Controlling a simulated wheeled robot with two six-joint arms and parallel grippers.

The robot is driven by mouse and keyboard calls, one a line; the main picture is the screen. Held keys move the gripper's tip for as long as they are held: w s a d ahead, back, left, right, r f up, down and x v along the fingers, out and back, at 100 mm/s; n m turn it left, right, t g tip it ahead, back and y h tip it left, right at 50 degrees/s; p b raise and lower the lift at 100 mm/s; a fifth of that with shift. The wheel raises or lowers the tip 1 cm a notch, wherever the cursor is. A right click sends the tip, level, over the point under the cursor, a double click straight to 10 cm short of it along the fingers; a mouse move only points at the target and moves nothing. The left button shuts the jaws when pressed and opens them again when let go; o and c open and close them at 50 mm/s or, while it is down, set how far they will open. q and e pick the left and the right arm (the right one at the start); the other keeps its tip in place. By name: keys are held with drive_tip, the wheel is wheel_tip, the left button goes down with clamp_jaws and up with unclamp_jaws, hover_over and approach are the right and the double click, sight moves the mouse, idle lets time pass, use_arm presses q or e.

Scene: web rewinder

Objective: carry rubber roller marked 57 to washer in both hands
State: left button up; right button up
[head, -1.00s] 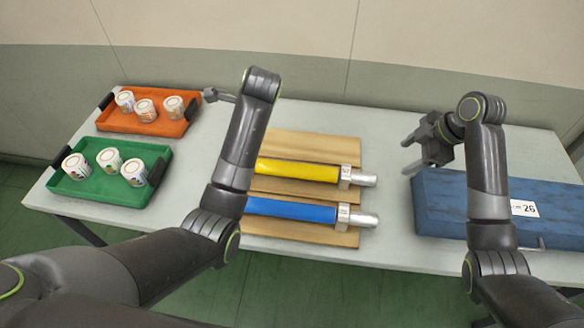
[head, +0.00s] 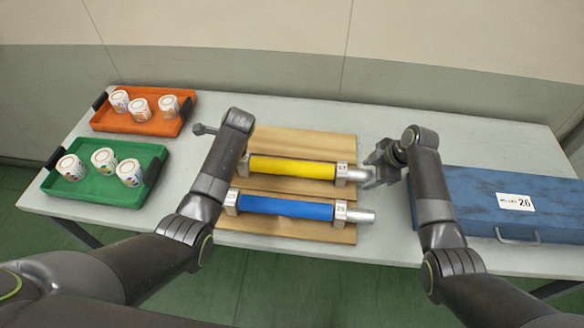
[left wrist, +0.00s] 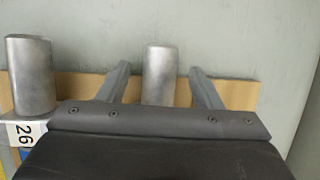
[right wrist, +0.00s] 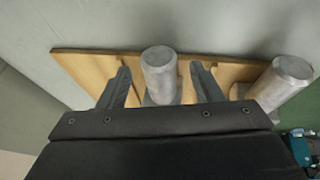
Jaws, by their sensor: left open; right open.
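The yellow roller (head: 292,168) lies on a wooden cradle board (head: 300,142); its right-end tag appears to read 57. The blue roller (head: 290,208), tagged 26, lies in front of it. My right gripper (head: 368,176) is open at the yellow roller's right end; in the right wrist view its fingers stand either side of a metal shaft end (right wrist: 160,75). My left gripper (left wrist: 160,80) is open, its fingers either side of another metal shaft end (left wrist: 158,72); my arm mostly hides it in the head view. I cannot identify a washer.
A blue case (head: 470,200) with a white label ending in 26 stands at the right. An orange tray (head: 150,127) and a green tray (head: 100,195), each with white cups, stand at the left.

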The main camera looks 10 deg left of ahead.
use_arm(q)
drive_tip(key=shift+x, duration=1.3)
use_arm(e)
drive_tip(key=shift+x, duration=1.3)
use_arm(q)
drive_tip(key=shift+c, duration=0.2)
use_arm(e)
drive_tip(key=shift+c, duration=0.2)
use_arm(q)
clamp_jaws()
use_arm(e)
clamp_jaws()
